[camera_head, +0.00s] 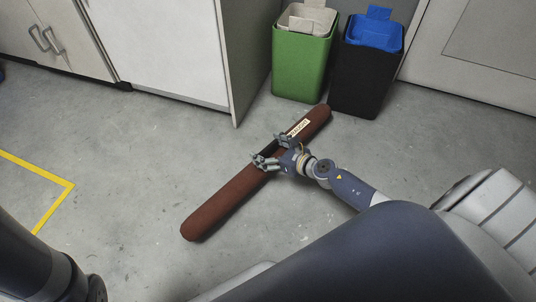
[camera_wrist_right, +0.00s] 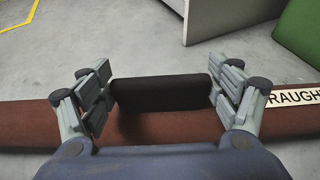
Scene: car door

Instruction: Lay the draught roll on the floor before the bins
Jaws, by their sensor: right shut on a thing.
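The draught roll (camera_head: 225,205) is a long brown-red cylinder with a white label and a black grip at its middle. In the head view it lies diagonally, its far end in front of the bins and its near end towards the lower left. The green bin (camera_head: 300,65) and the black bin (camera_head: 362,80) stand side by side at the top. My right gripper (camera_head: 275,154) is shut on the roll's black grip (camera_wrist_right: 160,92), one finger set at each end of it. Whether the roll touches the floor I cannot tell. My left gripper is out of view.
White cabinets (camera_head: 160,45) stand at the upper left, their panel edge close to the green bin. A pale door (camera_head: 475,50) is at the upper right. The grey floor (camera_head: 130,160) is clear left of the roll, with a yellow line (camera_head: 52,180) further left.

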